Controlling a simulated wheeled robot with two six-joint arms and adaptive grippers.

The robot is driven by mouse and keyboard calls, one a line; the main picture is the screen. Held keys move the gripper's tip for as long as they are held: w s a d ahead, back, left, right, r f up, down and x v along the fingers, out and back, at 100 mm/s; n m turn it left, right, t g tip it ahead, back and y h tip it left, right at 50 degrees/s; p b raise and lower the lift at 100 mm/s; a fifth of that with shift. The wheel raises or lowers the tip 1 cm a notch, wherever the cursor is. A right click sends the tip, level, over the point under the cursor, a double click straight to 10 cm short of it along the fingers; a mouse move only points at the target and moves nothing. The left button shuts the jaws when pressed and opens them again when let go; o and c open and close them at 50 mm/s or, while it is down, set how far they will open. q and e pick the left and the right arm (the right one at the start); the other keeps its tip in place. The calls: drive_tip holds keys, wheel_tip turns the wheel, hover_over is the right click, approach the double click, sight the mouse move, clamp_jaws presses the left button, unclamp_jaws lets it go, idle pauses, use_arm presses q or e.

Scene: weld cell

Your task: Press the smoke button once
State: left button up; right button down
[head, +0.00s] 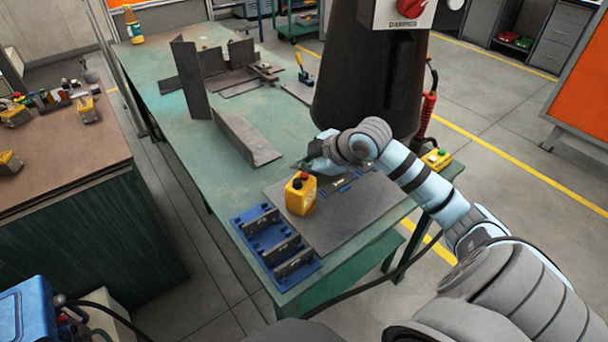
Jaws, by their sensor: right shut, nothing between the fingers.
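A yellow box with a red button on top (300,196) stands on the grey plate at the near end of the green table. No label shows which one is the smoke button. My right gripper (303,166) is shut and empty, just behind and above the red-button box. Its fingertips are small and partly hidden, and I cannot tell whether they touch the box. My left gripper is not in view.
A blue fixture (275,246) with metal pieces lies left of the plate (345,215). Angled steel pieces (245,138) stand farther back. A dark column with a red knob (410,8) rises behind my right arm. A brown workbench (60,150) is at left.

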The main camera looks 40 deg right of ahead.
sight(303, 177)
drive_tip(key=shift+f, duration=0.4)
drive_tip(key=shift+f+b, duration=0.3)
drive_tip(key=shift+f, duration=0.15)
idle(0.5)
idle(0.3)
drive_tip(key=shift+r+p, duration=0.9)
drive_tip(key=shift+p, duration=0.15)
wheel_tip(303, 177, up, 5)
drive_tip(key=p, duration=0.5)
drive_tip(key=shift+r, duration=0.1)
